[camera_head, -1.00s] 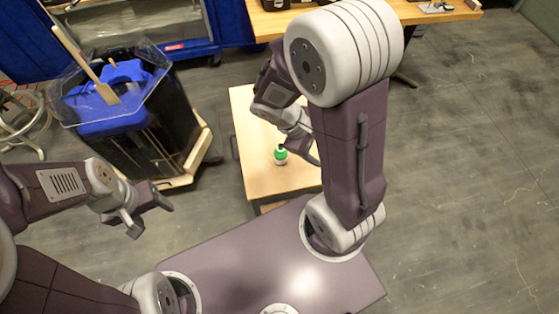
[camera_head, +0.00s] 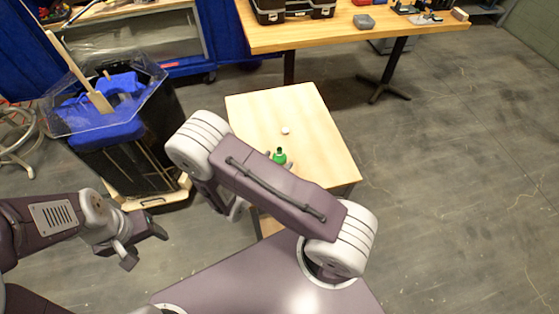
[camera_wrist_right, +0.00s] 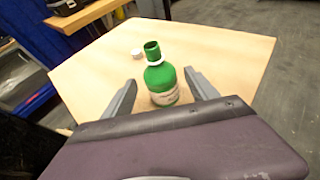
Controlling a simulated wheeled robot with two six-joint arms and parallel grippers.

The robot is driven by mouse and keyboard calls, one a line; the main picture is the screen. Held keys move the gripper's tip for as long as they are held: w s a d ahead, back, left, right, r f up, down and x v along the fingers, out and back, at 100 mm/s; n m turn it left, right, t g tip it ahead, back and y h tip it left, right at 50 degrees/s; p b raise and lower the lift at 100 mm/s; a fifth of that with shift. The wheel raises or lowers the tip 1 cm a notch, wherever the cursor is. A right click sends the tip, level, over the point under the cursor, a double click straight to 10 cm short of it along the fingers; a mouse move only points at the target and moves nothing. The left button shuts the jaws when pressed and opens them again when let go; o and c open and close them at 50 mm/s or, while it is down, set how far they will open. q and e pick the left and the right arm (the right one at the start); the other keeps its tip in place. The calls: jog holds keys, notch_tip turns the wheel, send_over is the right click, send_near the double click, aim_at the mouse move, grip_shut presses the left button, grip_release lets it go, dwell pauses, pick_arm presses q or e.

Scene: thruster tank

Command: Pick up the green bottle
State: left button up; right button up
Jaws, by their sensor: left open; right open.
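The green bottle (camera_head: 279,156) stands upright on the small wooden table (camera_head: 300,110). In the right wrist view the bottle (camera_wrist_right: 161,80) has a pale label and an open dark mouth. It stands between the two open fingers of my right gripper (camera_wrist_right: 160,92), with a gap visible on each side; I cannot tell how far down the fingers reach. In the head view my right arm hides most of that gripper. My left gripper (camera_head: 143,243) is open and empty at the left, away from the table.
A small white round object (camera_head: 285,130), perhaps a cap, lies behind the bottle. A dark tank (camera_head: 130,150) with a blue and clear top stands left of the table. A long workbench (camera_head: 360,35) with tool cases is behind. The floor at right is clear.

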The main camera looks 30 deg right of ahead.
aim_at(284, 155)
jog(key=x, duration=0.5)
jog(key=shift+d, duration=0.2)
jog(key=shift+s, duration=0.1)
jog(key=shift+a, duration=0.1)
jog(key=c, duration=0.5)
grip_shut()
jog(key=shift+r, duration=0.1)
notch_tip(284, 155, up, 5)
jog(key=shift+s+f+p, duration=0.2)
jog(key=shift+p, duration=0.15)
jog(key=s+d+r+p, duration=0.5)
jog(key=s+r+p, duration=0.1)
jog(key=s+p, duration=0.4)
jog(key=shift+d+r+p, duration=0.15)
jog(key=shift+d+p, duration=0.1)
jog(key=shift+p, duration=0.05)
